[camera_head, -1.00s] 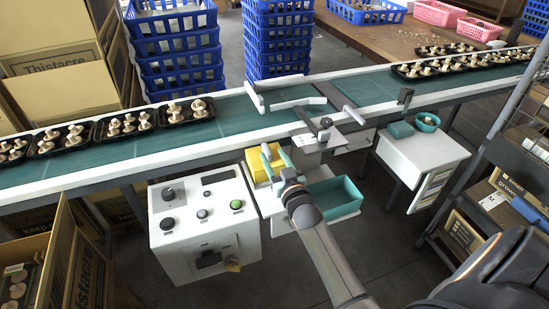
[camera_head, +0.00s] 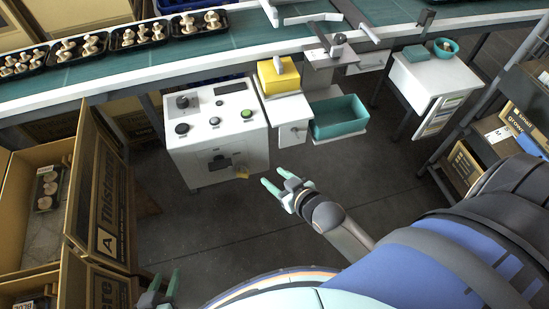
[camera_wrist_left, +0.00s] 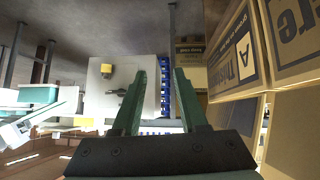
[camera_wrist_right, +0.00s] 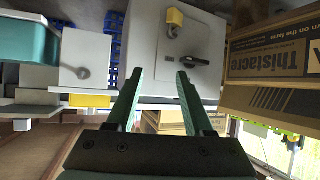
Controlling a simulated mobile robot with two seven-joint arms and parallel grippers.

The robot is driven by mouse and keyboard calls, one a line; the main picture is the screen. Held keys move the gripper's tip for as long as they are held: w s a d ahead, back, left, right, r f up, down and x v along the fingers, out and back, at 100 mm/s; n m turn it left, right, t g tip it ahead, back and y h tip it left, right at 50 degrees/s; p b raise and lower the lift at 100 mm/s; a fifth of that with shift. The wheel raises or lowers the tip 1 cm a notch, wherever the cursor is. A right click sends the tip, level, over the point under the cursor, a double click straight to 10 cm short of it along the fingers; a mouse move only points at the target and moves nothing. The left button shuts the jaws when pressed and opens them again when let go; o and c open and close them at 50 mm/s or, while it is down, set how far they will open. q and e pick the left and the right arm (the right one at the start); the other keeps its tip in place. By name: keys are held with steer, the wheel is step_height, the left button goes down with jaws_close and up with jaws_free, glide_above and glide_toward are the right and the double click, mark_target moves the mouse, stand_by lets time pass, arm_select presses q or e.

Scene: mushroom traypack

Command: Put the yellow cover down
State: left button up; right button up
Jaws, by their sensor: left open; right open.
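The yellow cover (camera_head: 278,78) is block-shaped with a small pale piece on top. It sits on the small white stand (camera_head: 285,110) in front of the conveyor, left of the teal bin. It also shows as a yellow strip in the right wrist view (camera_wrist_right: 90,100). My right gripper (camera_head: 274,179) is open and empty over the floor, well in front of the stand and apart from the cover. My left gripper (camera_head: 164,281) is open and empty at the lower left, near the cardboard boxes.
The teal bin (camera_head: 340,125) is right of the stand. Open cardboard boxes (camera_head: 95,200) fill the left. Bare floor (camera_head: 230,220) lies between.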

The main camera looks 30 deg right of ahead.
steer(key=s+a+f+n+g+y, duration=0.1)
steer(key=s+a+f+g+y, duration=0.15)
steer(key=s+a, duration=0.55)
arm_select(q)
step_height(320, 180, up, 8)
steer(key=s+a+p, duration=0.1)
steer(key=a+p, duration=0.1)
steer(key=p, duration=0.8)
steer(key=shift+a+r+y, duration=0.2)
steer(key=shift+a+y, duration=0.15)
steer(key=shift+y, duration=0.05)
arm_select(e)
steer(key=s+d+r+h, duration=0.1)
steer(key=s+d+r, duration=0.2)
steer(key=r, duration=0.5)
steer(key=shift+d, duration=0.65)
